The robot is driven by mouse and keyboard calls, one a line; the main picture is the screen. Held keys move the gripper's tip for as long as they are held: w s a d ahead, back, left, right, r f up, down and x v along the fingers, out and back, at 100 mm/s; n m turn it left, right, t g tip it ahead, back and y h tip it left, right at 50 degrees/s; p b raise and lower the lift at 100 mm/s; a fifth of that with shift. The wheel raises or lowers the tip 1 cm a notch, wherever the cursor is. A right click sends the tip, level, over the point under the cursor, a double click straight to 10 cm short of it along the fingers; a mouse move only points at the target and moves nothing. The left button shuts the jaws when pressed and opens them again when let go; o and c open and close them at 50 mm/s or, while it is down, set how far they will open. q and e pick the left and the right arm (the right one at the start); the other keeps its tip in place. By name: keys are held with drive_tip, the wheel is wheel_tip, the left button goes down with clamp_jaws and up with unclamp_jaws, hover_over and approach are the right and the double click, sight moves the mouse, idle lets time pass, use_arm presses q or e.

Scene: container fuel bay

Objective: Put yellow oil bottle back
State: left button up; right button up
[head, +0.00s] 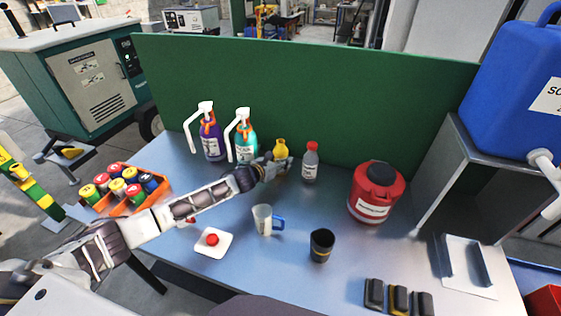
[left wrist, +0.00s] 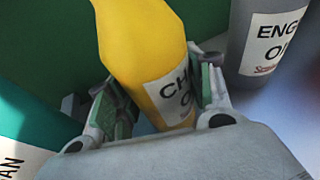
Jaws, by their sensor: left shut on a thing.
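The yellow oil bottle (head: 280,148) stands near the back of the table, in front of the green panel, between the teal pump bottle and a grey bottle with a red cap. My left gripper (head: 276,166) reaches it from the front left and hides its lower part in the head view. In the left wrist view the yellow bottle (left wrist: 148,60) fills the space between the fingers (left wrist: 160,105). The fingers are shut on it, and part of its label shows. The bottle looks tilted in that view; I cannot tell whether its base touches the table. My right gripper is not in view.
The grey engine oil bottle (head: 311,163) is close on the right. The teal pump bottle (head: 245,142) and purple pump bottle (head: 211,142) stand to the left. A measuring cup (head: 262,219), black cup (head: 321,245) and red canister (head: 376,193) stand nearer. The green panel (head: 320,100) bounds the back.

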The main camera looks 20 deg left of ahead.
use_arm(q)
drive_tip(key=o, duration=1.1)
drive_tip(key=shift+f, duration=0.1)
drive_tip(key=shift+s, duration=0.1)
drive_tip(key=b+v, duration=0.1)
drive_tip(key=v, duration=1.1)
idle(0.5)
